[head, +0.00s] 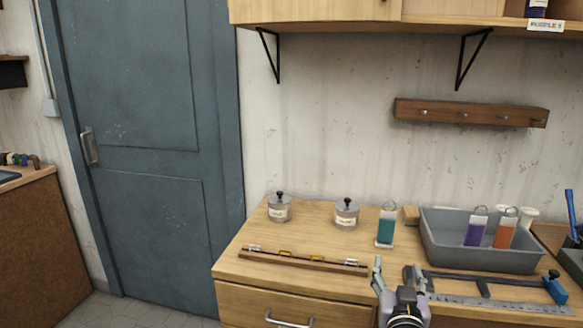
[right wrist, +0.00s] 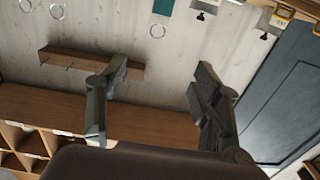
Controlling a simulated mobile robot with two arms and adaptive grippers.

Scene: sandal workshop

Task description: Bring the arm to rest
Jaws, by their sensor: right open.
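My right gripper (head: 397,268) comes up from the bottom of the head view, in front of the workbench (head: 240,275). Its two fingers are spread, with nothing between them. In the right wrist view the same gripper (right wrist: 160,82) also shows its fingers wide apart and empty. My left gripper is in neither view.
A grey bin (head: 480,258) holds a purple tag (head: 475,232) and an orange tag (head: 505,233). A teal tag (head: 386,228) stands left of it. Two lidded jars (head: 279,208) (head: 346,215) stand further left. A clamp (head: 490,280) and a ruler (head: 500,304) lie near the gripper.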

